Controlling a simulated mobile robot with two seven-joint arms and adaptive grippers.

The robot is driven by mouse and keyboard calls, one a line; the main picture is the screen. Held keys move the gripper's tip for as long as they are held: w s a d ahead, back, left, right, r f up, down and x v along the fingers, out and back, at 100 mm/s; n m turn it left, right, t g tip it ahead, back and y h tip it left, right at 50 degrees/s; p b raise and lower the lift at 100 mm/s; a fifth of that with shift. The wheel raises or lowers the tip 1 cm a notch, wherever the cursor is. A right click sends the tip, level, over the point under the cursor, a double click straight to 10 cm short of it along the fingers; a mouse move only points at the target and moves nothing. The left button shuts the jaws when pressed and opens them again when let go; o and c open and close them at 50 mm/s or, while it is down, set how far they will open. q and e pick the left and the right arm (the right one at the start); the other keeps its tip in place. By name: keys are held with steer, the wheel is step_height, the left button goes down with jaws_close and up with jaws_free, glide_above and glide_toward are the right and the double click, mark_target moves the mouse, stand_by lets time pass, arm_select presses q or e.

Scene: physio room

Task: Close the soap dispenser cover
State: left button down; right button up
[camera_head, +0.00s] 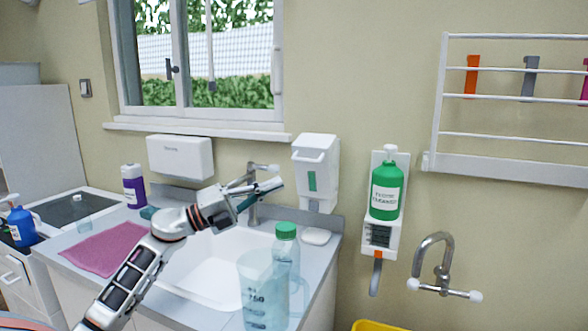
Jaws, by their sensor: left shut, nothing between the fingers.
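The white soap dispenser (316,172) hangs on the wall behind the right end of the sink. It has a green strip on its front and a bar-like handle near its top. Its cover seems to lean out a little at the top, but I cannot tell how far it stands open. My left gripper (270,187) is over the sink, to the left of the dispenser and apart from it in the picture. It is shut and empty, and it hides part of the tap. My right gripper is not in view.
The white sink (205,268) has a tap (254,212) behind it. A clear jug (262,292) and a green-capped bottle (286,255) stand at the right front. A soap bar (316,237) lies below the dispenser. A green bottle (386,190) hangs in a wall holder.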

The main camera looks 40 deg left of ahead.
mark_target(296, 158)
arm_select(q)
steer(key=w+d+r, duration=0.1)
steer(key=w+r, duration=0.2)
steer(key=w, duration=0.4)
steer(key=shift+d, duration=0.35)
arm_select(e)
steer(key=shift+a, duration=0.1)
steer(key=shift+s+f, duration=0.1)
arm_select(q)
steer(key=r+p, duration=0.1)
steer(key=p, duration=0.1)
steer(key=r+p, duration=0.1)
steer(key=p, duration=0.1)
steer(key=shift+w+a+r+n+y, duration=0.15)
steer(key=shift+w+n+y, duration=0.25)
steer(key=w+p, duration=0.1)
steer(key=p, duration=0.1)
steer(key=n+p, duration=0.1)
steer(key=p, duration=0.1)
steer(key=shift+w+a+r+g+y, duration=0.2)
steer(key=shift+w+a+g+y, duration=0.05)
steer(key=shift+w+g+y, duration=0.15)
steer(key=shift+w+a, duration=0.1)
steer(key=shift+w, duration=0.35)
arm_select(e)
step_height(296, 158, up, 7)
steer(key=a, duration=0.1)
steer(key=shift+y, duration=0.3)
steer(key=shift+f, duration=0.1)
